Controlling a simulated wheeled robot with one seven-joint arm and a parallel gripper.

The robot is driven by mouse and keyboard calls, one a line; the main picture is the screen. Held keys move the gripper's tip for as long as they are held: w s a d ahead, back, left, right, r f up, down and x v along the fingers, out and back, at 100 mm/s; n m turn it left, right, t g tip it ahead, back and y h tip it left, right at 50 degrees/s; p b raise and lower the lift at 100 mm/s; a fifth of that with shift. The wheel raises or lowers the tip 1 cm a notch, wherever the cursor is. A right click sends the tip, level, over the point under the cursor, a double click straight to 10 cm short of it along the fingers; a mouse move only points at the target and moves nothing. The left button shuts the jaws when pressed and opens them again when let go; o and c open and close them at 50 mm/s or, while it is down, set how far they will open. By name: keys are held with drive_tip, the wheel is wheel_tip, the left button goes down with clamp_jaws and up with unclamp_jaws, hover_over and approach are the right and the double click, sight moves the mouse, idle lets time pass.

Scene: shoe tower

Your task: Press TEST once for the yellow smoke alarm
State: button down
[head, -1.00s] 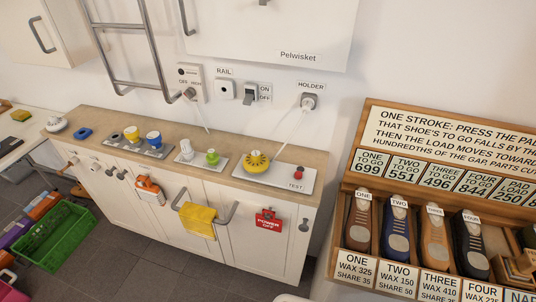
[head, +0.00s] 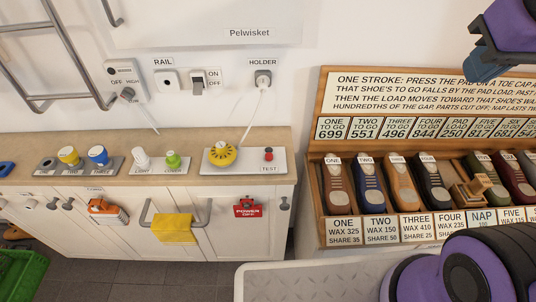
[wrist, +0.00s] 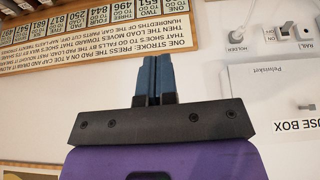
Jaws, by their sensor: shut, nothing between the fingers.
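The yellow smoke alarm (head: 221,154) is a round yellow disc with dark marks. It lies on the left part of a white plate (head: 245,166) on the wooden counter, with a white cord rising to the HOLDER socket (head: 262,78). A small red button (head: 268,152) stands at the plate's right, above the word TEST. My gripper (head: 484,64) is at the upper right of the head view, far right of the plate and apart from everything. In the wrist view, its blue fingers (wrist: 160,76) are together and empty. The alarm and button are outside the wrist view.
A shoe rack (head: 390,240) with a wooden sign stands right of the counter. An ON/OFF switch (head: 198,83) is on the wall. A yellow cloth (head: 173,228) hangs on the front rail, beside a red POWER OFF tag (head: 247,208). Other gadgets stand left of the plate.

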drive_tip(key=w+a+f+n, duration=0.1)
drive_tip(key=w+a+f, duration=0.15)
drive_tip(key=w, duration=0.35)
drive_tip(key=w+a+f+n, duration=0.1)
drive_tip(key=w+f, duration=0.2)
drive_tip(key=w, duration=0.3)
drive_tip(key=n+g+y, duration=0.1)
drive_tip(key=n+y, duration=0.1)
drive_tip(key=y, duration=0.6)
hover_over(270, 154)
wheel_tip(270, 154, down, 25)
drive_tip(key=shift+d, duration=0.1)
drive_tip(key=shift+f, duration=4.35)
drive_tip(key=shift+f, duration=0.15)
drive_tip(key=shift+f, duration=0.25)
